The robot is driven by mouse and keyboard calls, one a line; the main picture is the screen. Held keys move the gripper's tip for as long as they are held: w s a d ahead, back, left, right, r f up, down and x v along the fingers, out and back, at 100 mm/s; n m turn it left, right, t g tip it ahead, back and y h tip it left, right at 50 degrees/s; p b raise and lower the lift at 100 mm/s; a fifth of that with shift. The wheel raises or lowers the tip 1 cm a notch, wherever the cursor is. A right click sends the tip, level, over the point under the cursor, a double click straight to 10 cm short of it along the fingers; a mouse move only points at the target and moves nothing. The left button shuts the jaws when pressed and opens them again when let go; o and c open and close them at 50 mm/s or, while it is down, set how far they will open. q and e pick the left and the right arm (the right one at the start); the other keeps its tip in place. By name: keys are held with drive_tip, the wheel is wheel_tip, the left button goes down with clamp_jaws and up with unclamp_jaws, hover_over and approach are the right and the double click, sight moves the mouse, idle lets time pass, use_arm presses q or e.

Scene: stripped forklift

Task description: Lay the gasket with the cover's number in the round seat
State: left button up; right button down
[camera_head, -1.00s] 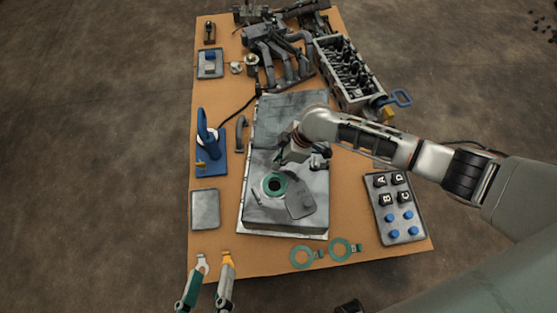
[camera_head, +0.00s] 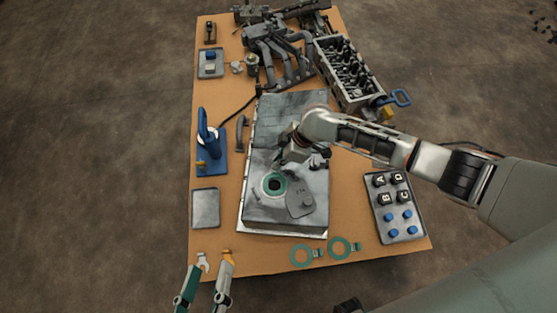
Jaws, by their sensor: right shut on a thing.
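A green ring gasket (camera_head: 274,175) is at the round seat (camera_head: 274,185) on the grey housing (camera_head: 288,120). I cannot tell whether it lies flat in the seat or just above it. My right gripper (camera_head: 284,164) is shut on this gasket at its far side; the grip itself is mostly hidden. The grey cover (camera_head: 301,203) lies right of the seat; its number is too small to read. Two more green gaskets with tabs, one (camera_head: 301,265) left and one (camera_head: 340,258) right, lie at the near table edge. My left gripper (camera_head: 205,284) is open and empty at the bottom left.
A tray of lettered knobs (camera_head: 395,228) stands right, a blue stand (camera_head: 211,165) and an empty grey tray (camera_head: 205,208) left. Engine parts (camera_head: 347,75) fill the back.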

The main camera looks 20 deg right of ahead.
drive_tip(key=shift+f, duration=0.1)
idle(0.5)
drive_tip(key=shift+f, duration=0.35)
idle(1.1)
drive_tip(key=c, duration=2.1)
unclamp_jaws()
drive_tip(key=v, duration=1.2)
